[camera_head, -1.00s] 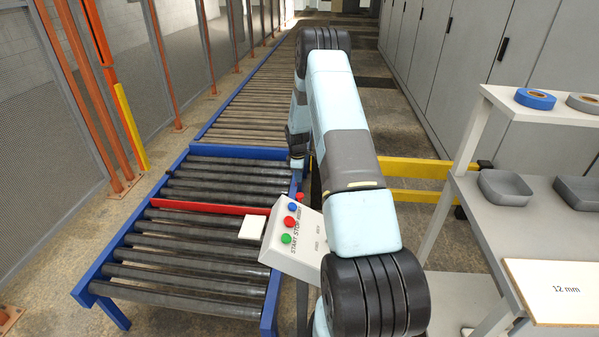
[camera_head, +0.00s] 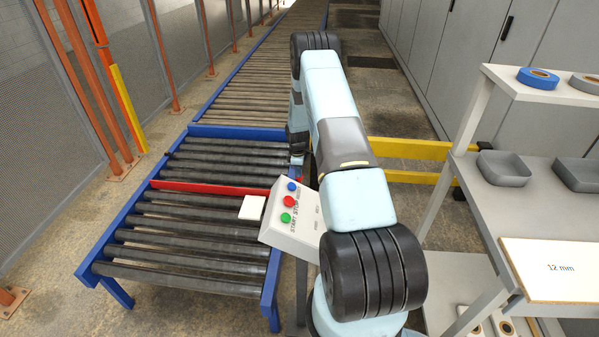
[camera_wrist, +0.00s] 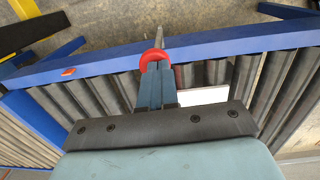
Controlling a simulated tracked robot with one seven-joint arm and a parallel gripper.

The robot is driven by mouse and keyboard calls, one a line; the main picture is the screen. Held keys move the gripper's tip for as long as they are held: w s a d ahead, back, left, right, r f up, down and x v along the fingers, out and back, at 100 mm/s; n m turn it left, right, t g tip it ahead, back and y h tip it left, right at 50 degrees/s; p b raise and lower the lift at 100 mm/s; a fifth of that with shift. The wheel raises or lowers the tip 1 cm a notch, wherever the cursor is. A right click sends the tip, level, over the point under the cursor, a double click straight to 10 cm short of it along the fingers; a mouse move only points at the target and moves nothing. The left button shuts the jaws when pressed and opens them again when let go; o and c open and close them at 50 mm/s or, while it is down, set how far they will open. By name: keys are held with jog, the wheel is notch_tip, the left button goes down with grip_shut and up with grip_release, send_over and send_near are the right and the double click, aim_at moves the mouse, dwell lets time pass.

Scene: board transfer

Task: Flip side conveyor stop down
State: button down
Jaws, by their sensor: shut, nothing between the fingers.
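The side conveyor's stop shows as a red bar (camera_head: 210,187) lying across the dark rollers in the head view. A red knob (camera_head: 299,180) beside the right blue rail is mostly hidden by the control box and my arm. In the wrist view a red rounded piece (camera_wrist: 153,56) on a grey rod sits at the tips of my gripper (camera_wrist: 156,80). My gripper is shut, with its fingers close together. I cannot tell whether they touch the red piece.
A white control box with START and STOP buttons (camera_head: 292,222) stands at the conveyor's right side, close to my arm. A blue side rail (camera_wrist: 220,45) runs behind the fingertips. A grey shelf with trays (camera_head: 503,168) stands right. Yellow bars (camera_head: 405,150) lie behind my arm.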

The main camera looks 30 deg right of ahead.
aim_at(299, 180)
jog(key=shift+f, duration=0.1)
notch_tip(299, 180, down, 5)
jog(key=shift+r, duration=0.15)
jog(key=shift+s, duration=0.1)
dwell(0.3)
jog(key=shift+a+r, duration=0.1)
jog(key=shift+r, duration=0.4)
notch_tip(299, 180, up, 13)
jog(key=shift+a, duration=0.15)
jog(key=shift+r, duration=0.15)
